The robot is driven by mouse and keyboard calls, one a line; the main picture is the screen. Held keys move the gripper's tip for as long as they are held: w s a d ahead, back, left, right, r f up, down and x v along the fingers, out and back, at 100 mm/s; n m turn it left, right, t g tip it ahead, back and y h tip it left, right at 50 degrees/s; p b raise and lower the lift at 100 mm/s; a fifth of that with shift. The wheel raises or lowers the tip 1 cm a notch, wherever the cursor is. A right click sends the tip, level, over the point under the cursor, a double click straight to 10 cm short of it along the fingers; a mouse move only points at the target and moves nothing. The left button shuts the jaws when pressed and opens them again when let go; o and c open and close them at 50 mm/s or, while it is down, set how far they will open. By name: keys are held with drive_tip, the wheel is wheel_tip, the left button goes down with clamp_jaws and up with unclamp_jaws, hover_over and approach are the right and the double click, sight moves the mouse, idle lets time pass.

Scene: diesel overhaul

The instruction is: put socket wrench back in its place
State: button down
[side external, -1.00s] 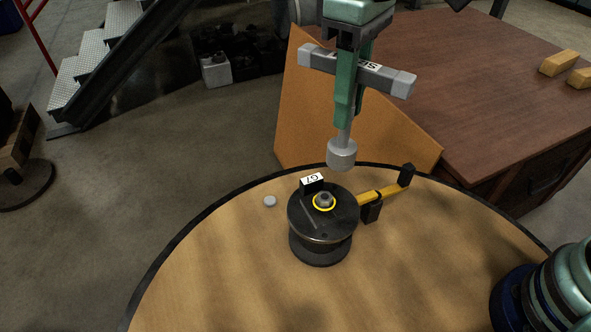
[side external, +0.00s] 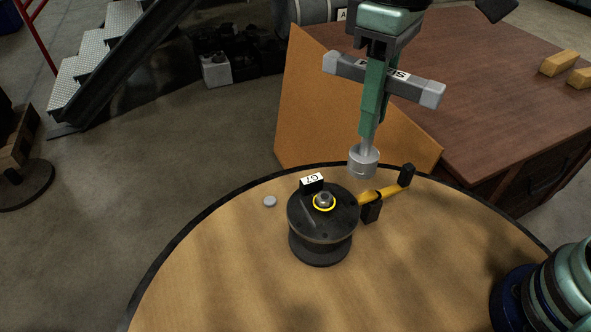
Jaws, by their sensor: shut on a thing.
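My gripper (side external: 372,118) has green fingers and is shut on the socket wrench (side external: 363,162). The wrench has a grey T-handle with light end caps and a label, a thin shaft, and a round metal socket pointing down. It hangs roughly upright, with its handle above the fingers' tips. In the picture its socket is above and right of the dark round fixture (side external: 320,232), over the yellow bar's area, and appears clear of both. The fixture has a nut (side external: 324,199) ringed in yellow on top and a small tag reading G7 (side external: 312,182).
A yellow bar (side external: 384,193) with dark end blocks sticks out right of the fixture. A small grey disc (side external: 270,201) lies left on the round wooden table (side external: 220,270). An orange-brown panel (side external: 310,110) and a brown desk (side external: 480,90) with yellow blocks stand behind. A teal cylinder (side external: 565,290) stands front right.

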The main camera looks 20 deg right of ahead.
drive_tip(key=w+a+f, duration=0.4)
drive_tip(key=w+f, duration=0.2)
drive_tip(key=w, duration=0.2)
drive_tip(key=w+a+f, duration=0.5)
drive_tip(key=w+f, duration=0.1)
drive_tip(key=w, duration=0.1)
wheel_tip(320, 180, down, 7)
drive_tip(key=shift+w+d+r, duration=0.15)
drive_tip(key=shift+w+r, duration=0.05)
drive_tip(key=shift+f, duration=0.15)
idle(0.5)
drive_tip(key=shift+f, duration=1.05)
drive_tip(key=shift+c, duration=0.4)
unclamp_jaws()
wheel_tip(320, 180, up, 9)
idle(0.3)
